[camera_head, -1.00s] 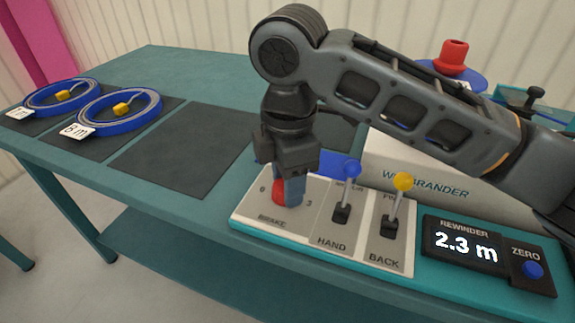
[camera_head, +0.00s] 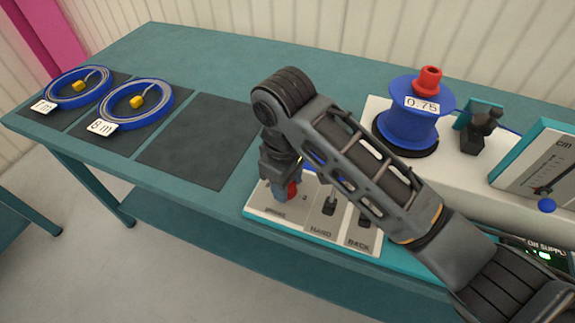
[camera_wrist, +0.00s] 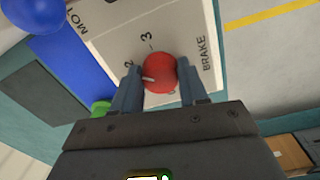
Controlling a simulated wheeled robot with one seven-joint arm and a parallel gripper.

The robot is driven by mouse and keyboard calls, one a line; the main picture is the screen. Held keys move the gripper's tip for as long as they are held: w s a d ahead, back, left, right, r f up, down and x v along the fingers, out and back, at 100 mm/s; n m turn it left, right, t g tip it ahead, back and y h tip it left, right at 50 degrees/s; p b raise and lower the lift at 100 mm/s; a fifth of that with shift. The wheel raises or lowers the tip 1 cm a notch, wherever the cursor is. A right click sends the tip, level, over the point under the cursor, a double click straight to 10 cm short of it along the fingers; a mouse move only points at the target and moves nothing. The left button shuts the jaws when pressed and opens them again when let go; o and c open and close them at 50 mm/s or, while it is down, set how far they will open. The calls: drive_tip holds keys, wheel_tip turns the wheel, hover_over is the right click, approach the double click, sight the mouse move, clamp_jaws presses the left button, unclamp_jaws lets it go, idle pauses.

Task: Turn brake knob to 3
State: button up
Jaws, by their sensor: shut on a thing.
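The red brake knob (camera_wrist: 160,75) sits on the pale panel marked BRAKE (camera_wrist: 205,50). My gripper (camera_wrist: 160,88) is shut on the knob, one finger on each side. The knob's white pointer mark points left in the wrist view, roughly towards the 2 and not at the 3. Its exact setting is hard to tell beside the finger. In the head view my gripper (camera_head: 285,188) comes down over the knob (camera_head: 292,189) and hides part of it and its scale.
The HAND lever (camera_head: 329,202) and BACK lever (camera_head: 366,216) stand right of the knob, partly behind my arm. A blue reel (camera_head: 408,128) labelled 0.75 stands behind. Two coiled cables (camera_head: 78,88) (camera_head: 136,106) lie at left beside an empty dark mat (camera_head: 200,145).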

drive_tip(key=m+p, duration=0.3)
drive_tip(key=shift+s+a+r+p, duration=0.1)
drive_tip(key=shift+s+r+p, duration=0.05)
drive_tip(key=shift+r+p, duration=0.15)
drive_tip(key=m+p, duration=0.2)
drive_tip(key=shift+f+m, duration=0.15)
drive_tip(key=shift+m, duration=0.15)
drive_tip(key=shift+a+f+m+p, duration=0.15)
drive_tip(key=shift+m+p, duration=0.45)
drive_tip(key=shift+m, duration=1.8)
drive_tip(key=o, duration=1)
drive_tip(key=shift+o, duration=0.2)
